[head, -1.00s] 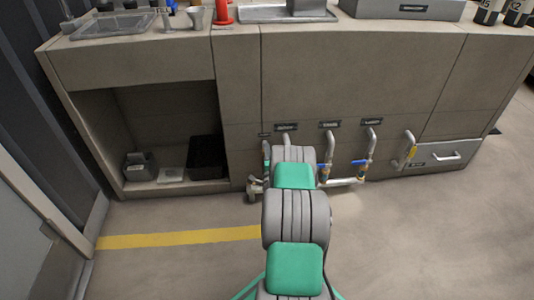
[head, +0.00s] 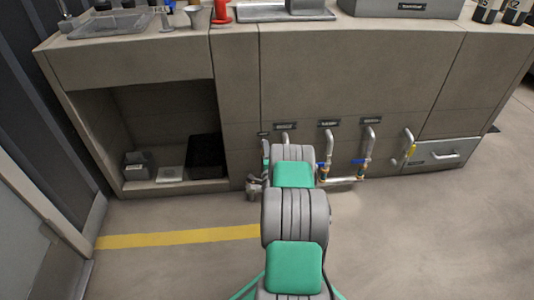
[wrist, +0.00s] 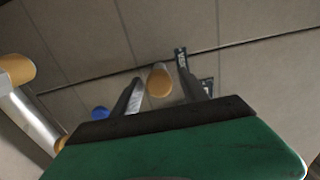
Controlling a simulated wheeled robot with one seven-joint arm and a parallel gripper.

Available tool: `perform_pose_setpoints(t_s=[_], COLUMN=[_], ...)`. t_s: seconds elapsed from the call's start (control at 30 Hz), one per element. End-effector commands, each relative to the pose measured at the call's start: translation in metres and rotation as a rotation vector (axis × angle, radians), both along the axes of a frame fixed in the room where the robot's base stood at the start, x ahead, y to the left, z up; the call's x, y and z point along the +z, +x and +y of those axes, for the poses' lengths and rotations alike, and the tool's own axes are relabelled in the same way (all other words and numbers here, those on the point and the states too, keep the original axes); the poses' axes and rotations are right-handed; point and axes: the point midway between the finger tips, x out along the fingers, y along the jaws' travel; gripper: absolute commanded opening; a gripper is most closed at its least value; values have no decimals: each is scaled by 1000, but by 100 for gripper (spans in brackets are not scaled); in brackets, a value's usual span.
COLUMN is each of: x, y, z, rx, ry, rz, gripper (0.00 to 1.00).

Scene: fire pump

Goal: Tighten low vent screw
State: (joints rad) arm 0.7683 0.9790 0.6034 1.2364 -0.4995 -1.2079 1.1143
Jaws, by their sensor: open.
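My gripper (wrist: 161,78) is open in the wrist view, its two dark fingers pointing at the cabinet front. A brass-coloured round end (wrist: 159,81) shows between the fingers, with visible space on both sides. I cannot tell whether it is the low vent screw or how far it lies from the fingertips. No vent screw can be made out there.
A silver pipe with brass fittings (wrist: 28,112) is close at left in the wrist view; a blue part (wrist: 100,113) is nearby. In the head view, pipes with blue handles (head: 342,178) stand right of my arm. The floor is clear.

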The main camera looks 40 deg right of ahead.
Motion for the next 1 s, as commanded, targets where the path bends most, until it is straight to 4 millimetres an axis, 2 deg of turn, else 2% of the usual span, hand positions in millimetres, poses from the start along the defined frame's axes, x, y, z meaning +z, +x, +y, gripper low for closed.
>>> perform_pose_setpoints(t_s=[0.5, 1.0], x=[1, 4], y=[-61, -63], z=[38, 43], rx=[-4, 2], ry=[0, -4], rz=[0, 1], gripper=[51, 51])
